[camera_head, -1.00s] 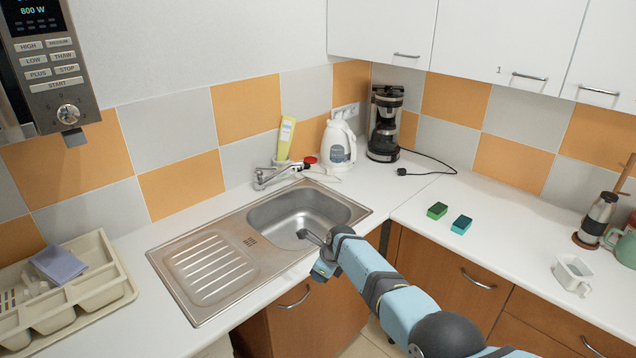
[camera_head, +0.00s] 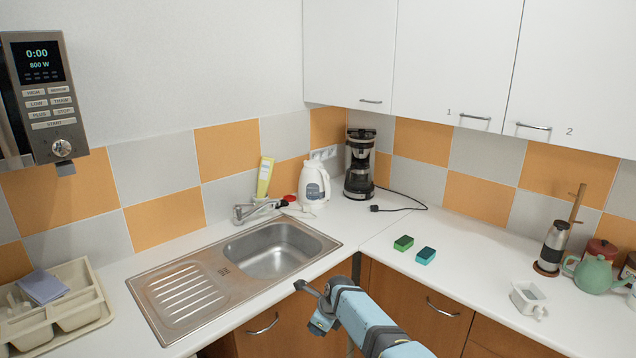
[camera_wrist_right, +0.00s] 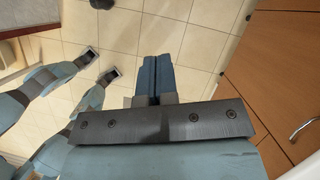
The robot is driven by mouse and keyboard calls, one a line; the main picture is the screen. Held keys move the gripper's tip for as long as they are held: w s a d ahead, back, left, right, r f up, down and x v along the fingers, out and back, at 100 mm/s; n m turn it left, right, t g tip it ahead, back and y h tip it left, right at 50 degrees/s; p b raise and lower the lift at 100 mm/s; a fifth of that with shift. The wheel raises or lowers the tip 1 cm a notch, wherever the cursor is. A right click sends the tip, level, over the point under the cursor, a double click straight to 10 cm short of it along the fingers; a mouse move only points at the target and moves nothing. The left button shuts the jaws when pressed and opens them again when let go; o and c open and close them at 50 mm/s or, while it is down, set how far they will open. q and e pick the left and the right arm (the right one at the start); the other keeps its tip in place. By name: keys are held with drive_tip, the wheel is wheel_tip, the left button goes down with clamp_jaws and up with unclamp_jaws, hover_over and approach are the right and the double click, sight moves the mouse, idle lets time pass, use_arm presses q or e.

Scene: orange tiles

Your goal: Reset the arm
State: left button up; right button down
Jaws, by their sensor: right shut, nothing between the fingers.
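My right arm comes in from the bottom of the head view, light blue with dark joints. My right gripper (camera_head: 318,326) is in front of the cabinet fronts, below and in front of the sink. In the right wrist view its two blue fingers (camera_wrist_right: 157,80) are together with nothing between them, above the tiled floor. My left gripper does not show in the head view.
The steel sink (camera_head: 270,250) and white counter edge are just behind the right gripper. A green sponge (camera_head: 403,243) and a teal sponge (camera_head: 426,255) lie on the right counter. Wooden cabinet fronts (camera_wrist_right: 275,70) stand beside the gripper; the floor (camera_wrist_right: 210,45) below looks clear.

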drive_tip(key=s+d+f+n+t, duration=0.2)
drive_tip(key=s+d+f+n, duration=0.35)
drive_tip(key=f, duration=0.55)
drive_tip(key=s+d+f+n+t+h, duration=0.1)
drive_tip(key=s+d+f+n+t, duration=0.15)
drive_tip(key=s+d, duration=0.35)
drive_tip(key=s+d+f+n+t, duration=0.1)
drive_tip(key=s+d+f+n, duration=0.25)
drive_tip(key=s, duration=0.35)
drive_tip(key=s+d+r+n+t, duration=0.1)
drive_tip(key=s+r+n, duration=0.2)
drive_tip(key=s, duration=0.6)
drive_tip(key=s+d+r+n+t, duration=0.1)
drive_tip(key=s+d+r+n, duration=0.1)
drive_tip(key=s+r+n, duration=0.2)
drive_tip(key=s+d+r+n+t, duration=0.1)
drive_tip(key=s+r+n, duration=0.3)
drive_tip(key=s, duration=0.9)
drive_tip(key=d+n, duration=0.1)
drive_tip(key=n, duration=0.2)
drive_tip(key=shift+s+d+t, duration=0.2)
drive_tip(key=shift+s+t, duration=0.1)
drive_tip(key=shift+t, duration=0.05)
drive_tip(key=shift+r, duration=0.1)
